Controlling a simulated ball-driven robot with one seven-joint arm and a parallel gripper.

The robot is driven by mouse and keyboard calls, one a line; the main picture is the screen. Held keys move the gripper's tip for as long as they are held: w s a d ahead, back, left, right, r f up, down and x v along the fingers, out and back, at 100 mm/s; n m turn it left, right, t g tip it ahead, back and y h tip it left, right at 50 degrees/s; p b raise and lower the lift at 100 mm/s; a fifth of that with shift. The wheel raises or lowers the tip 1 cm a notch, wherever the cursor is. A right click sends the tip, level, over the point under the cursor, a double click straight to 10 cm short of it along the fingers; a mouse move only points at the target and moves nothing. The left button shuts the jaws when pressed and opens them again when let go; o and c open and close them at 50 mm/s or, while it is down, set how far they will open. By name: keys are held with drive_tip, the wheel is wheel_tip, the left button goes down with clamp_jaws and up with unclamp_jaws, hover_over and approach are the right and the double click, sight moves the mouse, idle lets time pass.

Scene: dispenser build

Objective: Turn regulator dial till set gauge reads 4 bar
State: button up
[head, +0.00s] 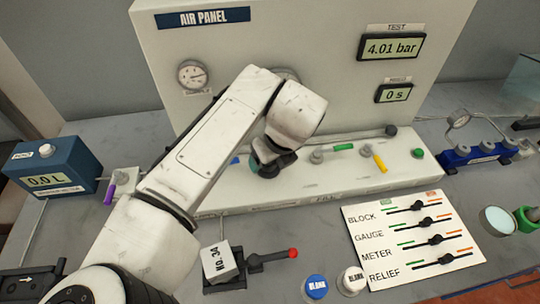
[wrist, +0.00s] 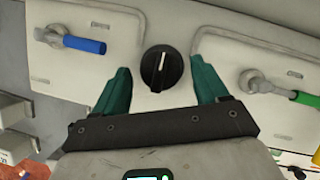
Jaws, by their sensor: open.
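A black round dial (wrist: 162,68) with a white pointer line sits on the pale panel in the wrist view. My gripper (wrist: 165,88) is open, its two green fingers apart on either side just below the dial, not closed on it. In the head view my gripper (head: 270,163) is at the panel's lower ledge, and my arm hides the dial. A round gauge (head: 193,75) with a needle is on the air panel (head: 330,110); its reading is too small to tell. A digital display (head: 390,47) marked TEST reads 4.01 bar.
A valve with a blue lever (wrist: 85,45) and one with a green lever (wrist: 305,97) flank the dial. A second display (head: 394,94) reads 0 s. A slider board (head: 410,240) and a red-tipped lever (head: 292,253) lie in front.

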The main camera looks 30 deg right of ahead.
drive_tip(key=b+v, duration=0.1)
drive_tip(key=v, duration=0.9)
drive_tip(key=shift+r, duration=0.4)
drive_tip(key=shift+s, duration=0.1)
